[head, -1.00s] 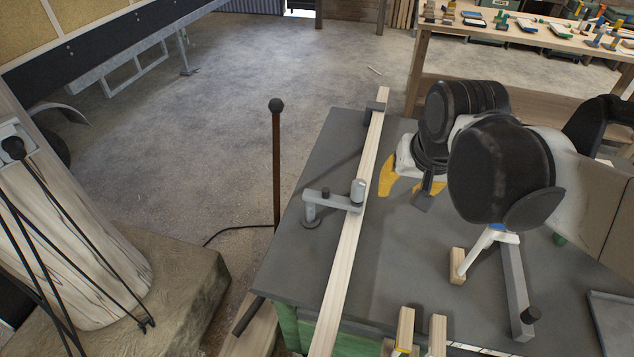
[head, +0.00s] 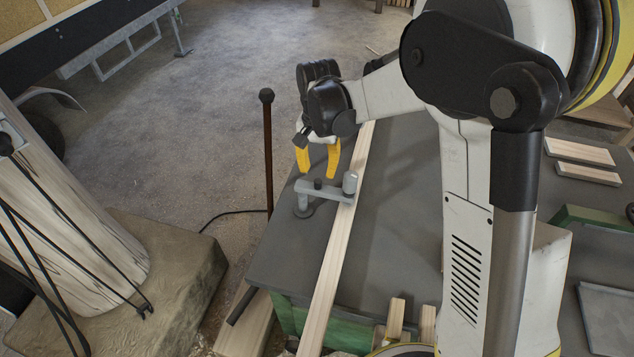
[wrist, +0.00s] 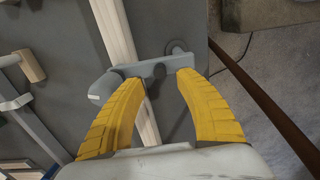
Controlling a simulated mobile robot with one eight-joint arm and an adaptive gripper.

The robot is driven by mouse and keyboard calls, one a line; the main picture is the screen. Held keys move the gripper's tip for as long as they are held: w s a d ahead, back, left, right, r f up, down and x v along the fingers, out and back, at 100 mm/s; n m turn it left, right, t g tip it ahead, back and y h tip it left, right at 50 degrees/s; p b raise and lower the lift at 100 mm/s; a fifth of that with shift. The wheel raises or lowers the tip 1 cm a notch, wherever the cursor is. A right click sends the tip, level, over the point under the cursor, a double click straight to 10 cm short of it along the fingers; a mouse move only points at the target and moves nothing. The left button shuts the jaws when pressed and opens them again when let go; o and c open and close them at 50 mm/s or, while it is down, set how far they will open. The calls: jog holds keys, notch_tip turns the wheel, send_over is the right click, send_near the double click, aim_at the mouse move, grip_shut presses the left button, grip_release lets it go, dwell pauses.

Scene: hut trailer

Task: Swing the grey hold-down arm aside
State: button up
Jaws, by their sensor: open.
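The grey hold-down arm (head: 322,189) is a short bar on a round-footed post near the left edge of the dark bench. Its free end, with an upright grey cylinder (head: 350,183), lies over the long pale wood strip (head: 335,255). My gripper (head: 318,176) is open, its yellow fingers pointing down at the hold-down arm. In the wrist view the hold-down arm (wrist: 152,70) crosses just beyond the gap between the open fingertips (wrist: 157,77). Whether either finger touches it I cannot tell. The far end of the strip is partly hidden by my arm.
A thin brown post with a dark ball top (head: 267,150) stands on the floor left of the bench. Wood blocks (head: 396,318) lie near the bench front. A grey tray (head: 605,320) is at the right. Open floor lies beyond the bench.

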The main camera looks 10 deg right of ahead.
aim_at(318, 180)
notch_tip(318, 180, down, 6)
jog(key=shift+r+b, duration=0.2)
jog(key=shift+b, duration=0.4)
grip_shut()
